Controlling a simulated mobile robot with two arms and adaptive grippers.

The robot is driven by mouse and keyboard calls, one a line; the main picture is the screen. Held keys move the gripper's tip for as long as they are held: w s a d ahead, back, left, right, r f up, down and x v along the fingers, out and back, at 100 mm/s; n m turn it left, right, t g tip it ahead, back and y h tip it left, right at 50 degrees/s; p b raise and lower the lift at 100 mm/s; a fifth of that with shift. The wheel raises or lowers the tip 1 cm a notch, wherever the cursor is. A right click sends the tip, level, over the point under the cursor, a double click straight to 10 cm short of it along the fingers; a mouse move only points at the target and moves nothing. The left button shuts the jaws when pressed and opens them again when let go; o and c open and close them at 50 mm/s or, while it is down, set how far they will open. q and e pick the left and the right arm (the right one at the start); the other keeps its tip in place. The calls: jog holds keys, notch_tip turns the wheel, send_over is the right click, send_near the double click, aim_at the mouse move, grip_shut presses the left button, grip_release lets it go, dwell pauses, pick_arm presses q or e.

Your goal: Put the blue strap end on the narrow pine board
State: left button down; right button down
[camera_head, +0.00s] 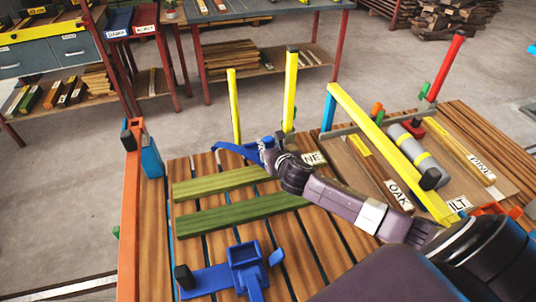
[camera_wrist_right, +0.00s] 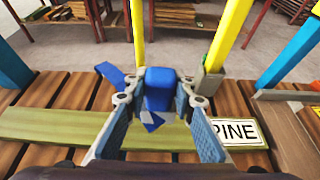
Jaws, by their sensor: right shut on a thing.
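My right gripper (camera_head: 268,148) is over the far side of the slatted table. In the wrist view its fingers (camera_wrist_right: 158,105) are shut on a blue block-like strap end (camera_wrist_right: 159,88). Blue strap (camera_head: 232,149) sticks out to the left of the gripper in the head view. Below the gripper lies a green-tinted board (camera_head: 222,182) with a PINE label (camera_wrist_right: 236,132) at its right end, partly hidden by the gripper. The held end appears above this board; contact cannot be told. A second green-tinted board (camera_head: 240,213) lies parallel and nearer. My left gripper is not in view.
A blue buckle-like part (camera_head: 245,265) with a strap lies near the front. Yellow posts (camera_head: 290,88) stand behind the gripper. A yellow bar (camera_head: 385,145), an OAK-labelled board and a grey cylinder (camera_head: 420,152) lie to the right. An orange rail (camera_head: 130,220) edges the left.

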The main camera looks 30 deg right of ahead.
jog(key=shift+f+b, duration=0.4)
jog(key=shift+f, duration=1.9)
jog(key=shift+f, duration=0.1)
jog(key=c, duration=1.6)
grip_release()
jog(key=shift+f, duration=0.1)
jog(key=shift+r, duration=0.25)
jog(key=v, duration=1.2)
jog(key=shift+f+p, duration=0.1)
jog(key=shift+p, duration=0.3)
